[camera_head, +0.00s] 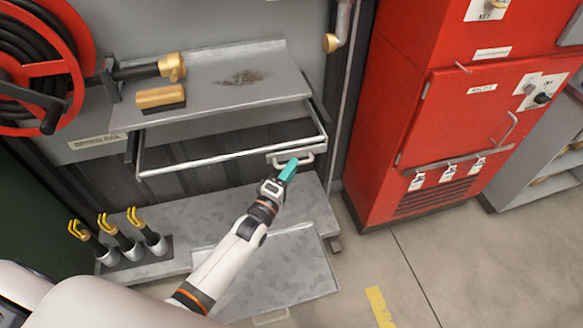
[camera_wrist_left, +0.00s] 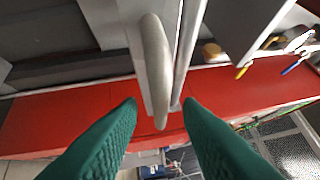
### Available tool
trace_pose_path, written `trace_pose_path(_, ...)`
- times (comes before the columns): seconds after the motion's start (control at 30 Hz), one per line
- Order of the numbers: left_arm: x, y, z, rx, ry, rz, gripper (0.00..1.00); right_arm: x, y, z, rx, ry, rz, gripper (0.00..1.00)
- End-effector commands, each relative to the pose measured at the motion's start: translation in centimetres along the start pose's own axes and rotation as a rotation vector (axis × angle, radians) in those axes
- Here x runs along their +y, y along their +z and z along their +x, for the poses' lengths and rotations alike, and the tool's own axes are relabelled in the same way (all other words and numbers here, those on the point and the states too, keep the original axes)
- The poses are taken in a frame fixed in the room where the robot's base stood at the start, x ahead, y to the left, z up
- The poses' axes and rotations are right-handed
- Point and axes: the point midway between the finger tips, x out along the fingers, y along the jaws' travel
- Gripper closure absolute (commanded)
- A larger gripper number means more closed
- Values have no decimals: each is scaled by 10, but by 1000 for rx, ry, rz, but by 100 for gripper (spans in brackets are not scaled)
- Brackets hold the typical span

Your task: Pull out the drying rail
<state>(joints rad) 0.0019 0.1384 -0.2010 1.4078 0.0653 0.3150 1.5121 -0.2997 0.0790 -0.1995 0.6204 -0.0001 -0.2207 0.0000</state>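The drying rail (camera_head: 215,158) is a pale metal frame showing below the front edge of the grey shelf. Its handle (camera_head: 304,160) is a light bar near the right end of the front bar. In the left wrist view the handle (camera_wrist_left: 157,65) stands between my two green fingers, with a gap on each side. My left gripper (camera_head: 291,164) is at the handle in the head view; its teal fingers cover part of the handle. In the left wrist view the left gripper (camera_wrist_left: 160,108) is open and holds nothing. My right gripper is not in view.
A red hose reel (camera_head: 40,70) is at left, a red cabinet (camera_head: 425,110) at right. A metal tray (camera_head: 300,275) lies low under my arm. Floor (camera_head: 400,240) is clear at right.

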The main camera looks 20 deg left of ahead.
Motion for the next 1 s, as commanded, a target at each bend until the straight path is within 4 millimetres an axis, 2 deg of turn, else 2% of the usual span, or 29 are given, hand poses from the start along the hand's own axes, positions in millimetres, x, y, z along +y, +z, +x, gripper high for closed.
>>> trace_pose_path(0.13, 0, 0, 8, 0, 1, 0, 68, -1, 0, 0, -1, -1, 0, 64)
trace_pose_path(0.4, 0, 0, 9, 0, 0, 0, 68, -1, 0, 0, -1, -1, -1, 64)
trace_pose_path(0.6, 0, 0, 9, 0, 0, 0, 100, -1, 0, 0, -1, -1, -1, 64)
trace_pose_path(1.0, -2, -6, 3, 0, 2, 0, 100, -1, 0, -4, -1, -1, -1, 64)
